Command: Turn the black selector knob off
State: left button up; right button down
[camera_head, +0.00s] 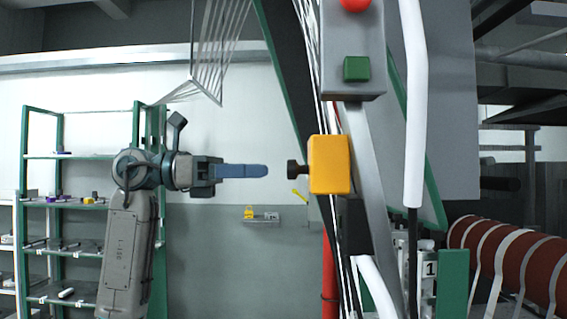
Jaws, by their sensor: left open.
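The black selector knob (296,170) sticks out to the left from a yellow box (329,165) on the machine frame, near the picture's middle. My left gripper (266,171) comes in from the left at about the knob's height. Its blue fingers point at the knob, and a small gap shows between their tips and the knob. The fingers overlap edge-on in this view, and the gripper is open with nothing seen in it. The knob's turned position is too small to tell. My right gripper is not in view.
A grey control box with a green button (356,68) and a red button (355,4) sits above the yellow box. A white tube (412,110) runs down on the right. White webbing strands hang behind. Green shelving (80,156) stands at the far left.

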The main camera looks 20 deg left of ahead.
aim_at(294, 169)
pick_arm(q)
jog(key=shift+p+x, duration=0.8)
jog(key=shift+x, duration=2.1)
